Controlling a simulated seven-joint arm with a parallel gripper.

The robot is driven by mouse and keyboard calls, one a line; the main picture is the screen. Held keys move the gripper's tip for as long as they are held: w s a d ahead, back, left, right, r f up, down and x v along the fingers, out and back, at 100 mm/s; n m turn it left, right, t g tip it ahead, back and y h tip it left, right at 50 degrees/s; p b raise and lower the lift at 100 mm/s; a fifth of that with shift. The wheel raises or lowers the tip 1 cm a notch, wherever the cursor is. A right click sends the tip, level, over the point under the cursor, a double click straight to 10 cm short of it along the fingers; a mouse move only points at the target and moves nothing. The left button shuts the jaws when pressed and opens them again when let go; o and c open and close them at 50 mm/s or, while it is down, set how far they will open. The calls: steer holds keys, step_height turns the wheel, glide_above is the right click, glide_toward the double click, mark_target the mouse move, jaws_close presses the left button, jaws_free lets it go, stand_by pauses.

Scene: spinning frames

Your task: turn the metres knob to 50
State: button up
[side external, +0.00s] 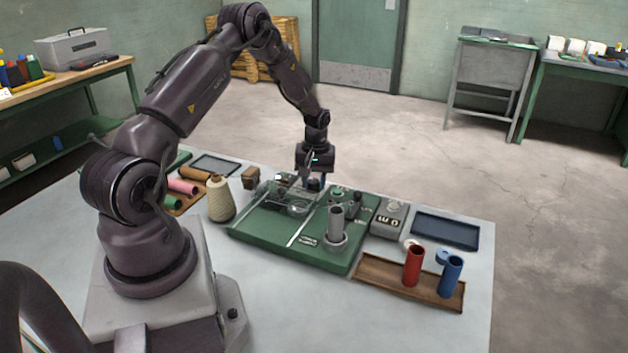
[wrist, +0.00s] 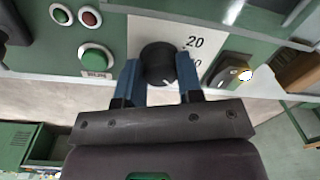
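The black metres knob (wrist: 158,62) sits on a white dial plate (wrist: 146,26) in the wrist view. The number 20 shows at its upper right, with another number below partly hidden by a finger. A short pale pointer mark is on the knob's lower right side. My gripper (wrist: 158,80) has one blue finger on each side of the knob, both appearing to touch it. In the side view my gripper (side external: 315,182) is low over the far side of the green spinning frame (side external: 270,238); the knob cannot be made out there.
A green button (wrist: 96,57) and red and green lamps lie left of the dial. In the side view, a metre counter (side external: 388,220), a blue tray (side external: 445,231) and a wooden bobbin tray (side external: 385,285) stand right.

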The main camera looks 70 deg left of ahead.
steer(key=shift+c, duration=1.3)
steer(key=m, duration=0.3)
steer(key=shift+m, duration=0.4)
steer(key=shift+d+m, duration=0.1)
steer(key=shift+m, duration=1.9)
steer(key=o, duration=0.9)
steer(key=shift+r, duration=0.1)
